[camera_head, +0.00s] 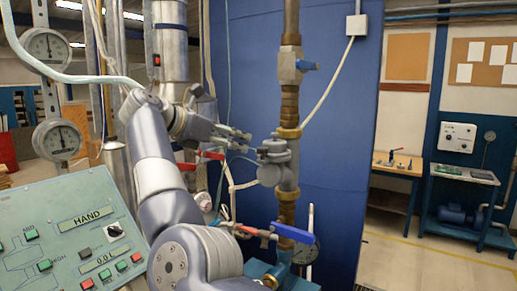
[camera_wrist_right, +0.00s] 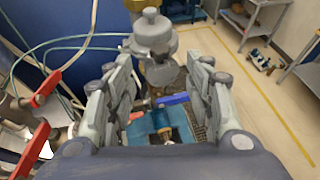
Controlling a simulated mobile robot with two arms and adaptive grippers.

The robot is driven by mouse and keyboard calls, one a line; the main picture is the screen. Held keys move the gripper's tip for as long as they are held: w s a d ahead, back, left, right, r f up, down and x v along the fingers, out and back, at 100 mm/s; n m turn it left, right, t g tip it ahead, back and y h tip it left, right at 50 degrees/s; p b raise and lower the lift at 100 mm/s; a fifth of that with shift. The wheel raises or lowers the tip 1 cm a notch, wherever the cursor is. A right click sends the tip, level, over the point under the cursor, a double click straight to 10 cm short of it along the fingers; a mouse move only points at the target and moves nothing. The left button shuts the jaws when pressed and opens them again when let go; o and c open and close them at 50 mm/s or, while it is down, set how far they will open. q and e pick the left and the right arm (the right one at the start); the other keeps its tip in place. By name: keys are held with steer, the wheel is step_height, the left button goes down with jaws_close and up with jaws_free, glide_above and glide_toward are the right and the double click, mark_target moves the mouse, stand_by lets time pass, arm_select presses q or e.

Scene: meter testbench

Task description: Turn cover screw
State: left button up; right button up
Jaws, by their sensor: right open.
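A grey meter body (camera_head: 276,162) sits on the vertical brass pipe in the head view. It also shows in the wrist view (camera_wrist_right: 153,36), beyond the fingertips, with a small round knob (camera_wrist_right: 150,14) on it that may be the cover screw. My right gripper (camera_head: 245,137) is left of the meter, pointing toward it and apart from it. In the wrist view my right gripper (camera_wrist_right: 160,72) is open, with nothing between its fingers. My left gripper is not in view.
A blue-handled valve (camera_head: 294,233) is below the meter, with a red handle (camera_head: 249,230) beside it. A control panel (camera_head: 75,235) stands at the lower left and gauges (camera_head: 57,139) at the far left. A blue panel (camera_head: 345,150) is behind the pipe. Open floor lies right.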

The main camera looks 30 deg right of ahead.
mark_target(259, 148)
steer(key=p+x, duration=0.2)
steer(key=x, duration=0.4)
steer(key=shift+d+f, duration=0.1)
steer(key=shift+d, duration=0.3)
steer(key=shift+w+d+f+p, duration=0.1)
steer(key=shift+d+f+p, duration=0.25)
steer(key=shift+d, duration=0.3)
steer(key=shift+w+d+f, duration=0.15)
steer(key=shift+d+f, duration=0.1)
steer(key=shift+d, duration=0.15)
steer(key=shift+a, duration=0.1)
steer(key=c, duration=1.1)
